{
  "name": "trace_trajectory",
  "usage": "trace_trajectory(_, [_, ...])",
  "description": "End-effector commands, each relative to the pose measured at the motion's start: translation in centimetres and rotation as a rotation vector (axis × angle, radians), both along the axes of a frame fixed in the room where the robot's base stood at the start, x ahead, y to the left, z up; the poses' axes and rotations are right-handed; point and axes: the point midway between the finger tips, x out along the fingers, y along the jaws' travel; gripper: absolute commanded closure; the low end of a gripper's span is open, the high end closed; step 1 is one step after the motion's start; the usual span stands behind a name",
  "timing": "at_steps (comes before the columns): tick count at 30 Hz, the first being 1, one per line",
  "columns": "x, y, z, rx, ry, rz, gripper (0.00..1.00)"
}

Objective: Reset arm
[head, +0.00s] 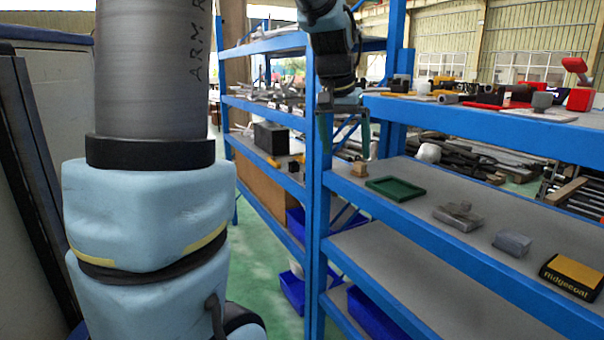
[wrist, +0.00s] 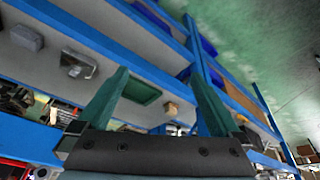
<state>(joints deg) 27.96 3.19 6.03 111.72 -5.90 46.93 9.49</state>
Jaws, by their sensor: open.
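My gripper (head: 345,135) hangs from my arm in front of the blue shelf rack, near an upright post. In the wrist view its two green fingers (wrist: 158,102) stand wide apart, with nothing held between them. A green tray (head: 396,189) lies on the middle shelf, below and to the right of my gripper in the head view. A small tan block (head: 360,169) sits beside the tray. The block (wrist: 172,108) and the tray (wrist: 141,91) also show between the fingers in the wrist view, beyond the fingertips.
The blue rack's middle shelf (head: 480,250) also bears a grey metal part (head: 457,216), a grey block (head: 511,243) and a yellow-and-black box (head: 572,275). A dark box (head: 271,138) stands on the left shelf. Red and grey items crowd the upper right shelf. Green floor (head: 262,262) shows below.

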Motion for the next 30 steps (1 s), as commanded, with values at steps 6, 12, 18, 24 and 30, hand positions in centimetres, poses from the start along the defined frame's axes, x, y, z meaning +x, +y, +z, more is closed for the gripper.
trace_trajectory(6, [-5.3, 9.7, -12.1, 0.054, 0.094, 0.225, 0.0])
trace_trajectory(12, [-11.0, 14.6, -18.3, 0.08, 0.152, 0.352, 0.0])
trace_trajectory(18, [-13.1, 15.9, -20.0, 0.085, 0.169, 0.393, 0.0])
trace_trajectory(24, [-13.1, 15.9, -20.0, 0.085, 0.169, 0.393, 0.0])
trace_trajectory(30, [-13.1, 15.9, -20.0, 0.085, 0.169, 0.393, 0.0])
